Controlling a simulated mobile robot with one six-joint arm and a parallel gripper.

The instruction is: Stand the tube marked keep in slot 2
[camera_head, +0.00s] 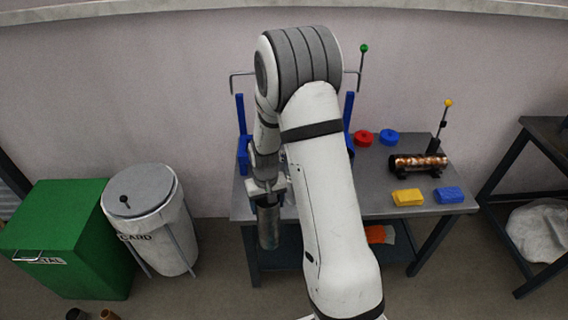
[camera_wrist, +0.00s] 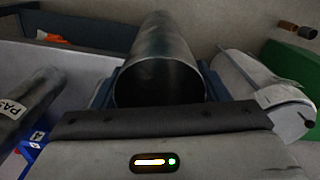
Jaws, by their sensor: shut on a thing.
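My gripper (camera_head: 267,190) is shut on a grey metal tube (camera_head: 268,226), which hangs roughly upright at the table's left front edge. In the wrist view the held tube (camera_wrist: 160,68) shows its open round end; I see no mark on it. A second dark tube (camera_wrist: 28,100) lies to the left in the wrist view, with a partly cut-off label that begins "PAS". A blue piece (camera_wrist: 33,148) with a white tag reading "A" is beside it. I cannot make out slot 2 or a "keep" mark; my arm hides part of the table.
The grey table (camera_head: 384,206) carries a copper coil (camera_head: 420,162), red (camera_head: 363,138) and blue (camera_head: 389,137) discs, and yellow (camera_head: 408,197) and blue (camera_head: 448,195) blocks. Blue posts (camera_head: 349,118) rise behind my arm. A white bin (camera_head: 155,235) and green bin (camera_head: 55,232) stand left.

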